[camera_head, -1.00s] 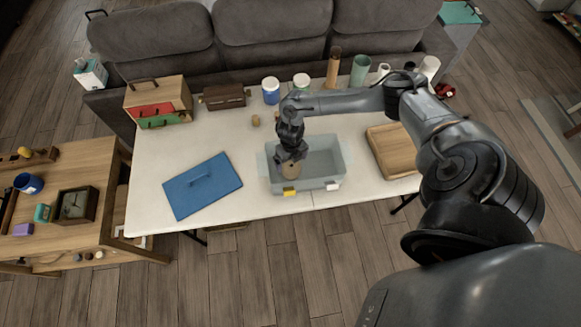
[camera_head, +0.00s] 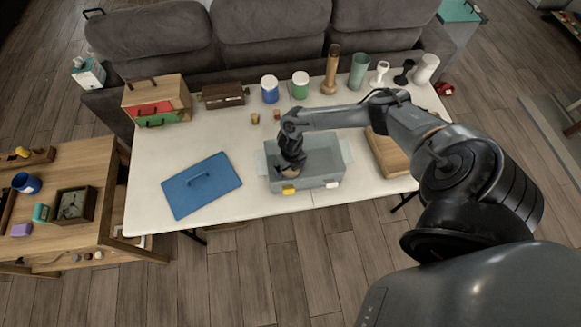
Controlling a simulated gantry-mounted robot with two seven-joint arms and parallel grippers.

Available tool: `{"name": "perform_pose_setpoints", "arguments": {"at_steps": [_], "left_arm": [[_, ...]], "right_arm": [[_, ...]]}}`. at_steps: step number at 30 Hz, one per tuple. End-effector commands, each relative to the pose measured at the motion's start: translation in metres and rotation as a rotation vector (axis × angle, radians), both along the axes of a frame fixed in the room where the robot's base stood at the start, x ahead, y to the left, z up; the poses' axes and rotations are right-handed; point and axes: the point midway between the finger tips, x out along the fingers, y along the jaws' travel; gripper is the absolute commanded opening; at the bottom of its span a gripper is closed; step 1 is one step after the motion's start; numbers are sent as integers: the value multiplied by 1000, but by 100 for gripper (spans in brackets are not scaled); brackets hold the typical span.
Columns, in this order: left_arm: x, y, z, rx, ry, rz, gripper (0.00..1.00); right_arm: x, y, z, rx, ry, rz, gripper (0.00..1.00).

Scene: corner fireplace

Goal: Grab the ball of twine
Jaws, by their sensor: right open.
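A tan ball, which looks like the ball of twine (camera_head: 289,173), sits inside the grey bin (camera_head: 333,181) near its front left wall. My right gripper (camera_head: 287,167) reaches down into the bin from above, right at the ball, and covers much of it. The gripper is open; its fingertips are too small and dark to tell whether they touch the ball. My left gripper is not in view.
A blue lid (camera_head: 202,186) lies left of the bin, and a wooden tray (camera_head: 388,154) lies to the right. Jars, cups and a wooden drawer box (camera_head: 156,100) line the back of the white table (camera_head: 150,190). Small tan pieces (camera_head: 255,118) lie behind the bin.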

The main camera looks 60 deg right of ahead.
Motion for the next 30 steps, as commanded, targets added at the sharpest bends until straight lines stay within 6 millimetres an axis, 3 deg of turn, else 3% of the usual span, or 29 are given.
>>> {"name": "perform_pose_setpoints", "arguments": {"at_steps": [3, 14, 23, 30], "left_arm": [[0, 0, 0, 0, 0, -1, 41], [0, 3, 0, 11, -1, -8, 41], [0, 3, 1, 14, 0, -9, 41], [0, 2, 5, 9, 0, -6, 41]], "right_arm": [[0, 0, 0, 0, 0, 0, 98], [0, 0, 0, 0, 0, -1, 45], [1, 0, 5, 0, -1, -1, 45], [1, -1, 38, -1, -3, 1, 45]]}}
